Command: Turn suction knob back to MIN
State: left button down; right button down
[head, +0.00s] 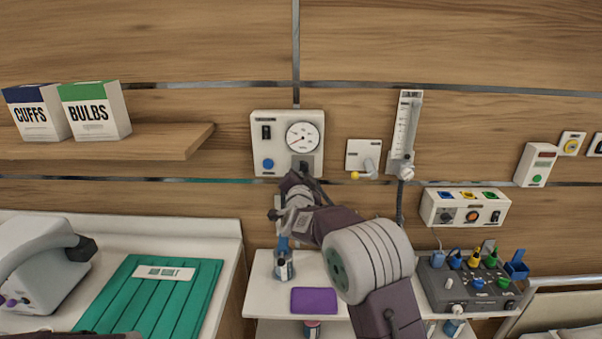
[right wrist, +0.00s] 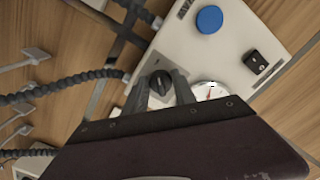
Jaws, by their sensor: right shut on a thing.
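The suction unit (head: 259,147) is a white wall box with a round gauge (head: 302,137), a black rocker switch (head: 266,132) and a blue button (head: 268,164). Its dark knob (right wrist: 158,82) shows in the right wrist view between the two fingers of my right gripper (right wrist: 161,88). The gripper is shut on the knob. In the head view my right gripper (head: 299,176) is at the lower right of the box and mostly hides the knob. The knob's marks and where it points are too small to read. My left gripper is out of view.
Right of the unit are a wall outlet (head: 357,148) with a yellow tip and a flowmeter (head: 404,130). Dark hoses run close to my right gripper.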

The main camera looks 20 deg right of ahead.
jog(key=c, duration=1)
grip_release()
jog(key=shift+d, duration=0.1)
jog(key=shift+c, duration=0.2)
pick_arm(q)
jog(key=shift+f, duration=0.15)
pick_arm(e)
jog(key=shift+s, duration=0.2)
pick_arm(q)
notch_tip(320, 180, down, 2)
jog(key=b, duration=0.2)
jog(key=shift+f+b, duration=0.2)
jog(key=shift+b, duration=0.15)
pick_arm(e)
jog(key=v, duration=0.8)
jog(key=shift+s, duration=0.35)
jog(key=shift+r, duration=0.1)
